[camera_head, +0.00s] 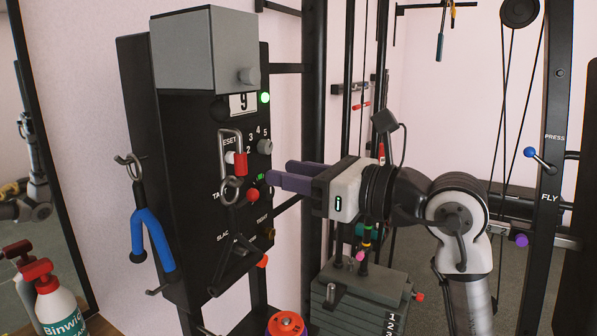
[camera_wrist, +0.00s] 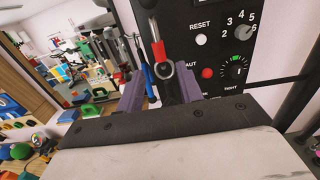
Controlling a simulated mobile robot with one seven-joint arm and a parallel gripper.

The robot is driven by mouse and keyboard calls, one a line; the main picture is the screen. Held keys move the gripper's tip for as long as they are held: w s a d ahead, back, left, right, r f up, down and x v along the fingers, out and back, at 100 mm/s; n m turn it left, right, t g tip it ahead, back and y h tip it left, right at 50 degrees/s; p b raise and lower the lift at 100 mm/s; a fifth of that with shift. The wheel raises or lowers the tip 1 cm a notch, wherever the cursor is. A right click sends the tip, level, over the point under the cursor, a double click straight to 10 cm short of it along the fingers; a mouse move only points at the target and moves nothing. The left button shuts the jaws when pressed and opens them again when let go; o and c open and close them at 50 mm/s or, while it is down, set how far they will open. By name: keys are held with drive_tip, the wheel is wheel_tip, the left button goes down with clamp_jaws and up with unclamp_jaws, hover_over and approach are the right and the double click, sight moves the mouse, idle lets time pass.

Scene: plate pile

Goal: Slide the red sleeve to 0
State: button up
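The red sleeve (camera_head: 240,164) sits on the right side of a metal loop (camera_head: 222,145) on the front of a black panel (camera_head: 185,180). A metal ring (camera_head: 230,190) hangs below it. In the wrist view the red sleeve (camera_wrist: 158,50) shows ahead, just above the space between my fingers, with the ring (camera_wrist: 163,69) under it. My gripper (camera_head: 280,172) has purple fingers set apart with nothing between them, right of the sleeve and slightly lower. The fingers also stand apart in the wrist view (camera_wrist: 160,82). I cannot make out a 0 mark beside the sleeve.
A red knob (camera_head: 252,194) and a numbered dial (camera_head: 265,147) are close to the sleeve. A grey box (camera_head: 205,50) tops the panel above a display (camera_head: 243,103) reading 9. A blue-handled tool (camera_head: 150,235) hangs at left. A weight stack (camera_head: 358,300) stands below my arm.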

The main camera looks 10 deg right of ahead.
sight(240, 153)
drive_tip(key=x, duration=0.5)
drive_tip(key=shift+a+p, duration=0.25)
drive_tip(key=shift+p, duration=0.1)
drive_tip(key=shift+x, duration=2.2)
drive_tip(key=shift+d+b, duration=0.1)
drive_tip(key=shift+b, duration=0.25)
drive_tip(key=shift+c, duration=0.5)
clamp_jaws()
drive_tip(key=shift+r, duration=0.2)
drive_tip(key=shift+r+p, duration=0.6)
drive_tip(key=shift+r, duration=0.4)
drive_tip(key=shift+o, duration=1.1)
unclamp_jaws()
